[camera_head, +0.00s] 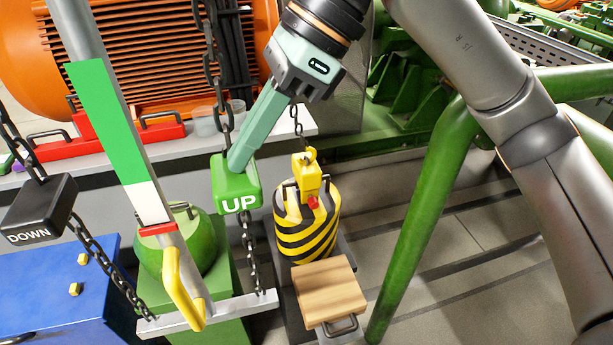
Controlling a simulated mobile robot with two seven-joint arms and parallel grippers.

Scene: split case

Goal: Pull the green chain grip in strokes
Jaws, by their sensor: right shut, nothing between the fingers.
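The green chain grip (236,190), marked UP, hangs on a dark chain (213,70) in the middle of the head view. My right gripper (239,160) reaches down from the top. Its pale green fingers are shut and empty, with the tips at the top of the green grip. I cannot tell whether they touch it. The black grip (38,212), marked DOWN, hangs on its own chain at the left. A yellow hook block (307,174) hangs on a thinner chain above a yellow-and-black striped weight (307,232). My left gripper is not in view.
A pole with green, white and red bands (105,125) and a yellow handle (181,285) stands between the two grips. A green frame leg (420,220) slants at the right. A wooden-topped block (329,288) sits in front of the weight. Floor at right is clear.

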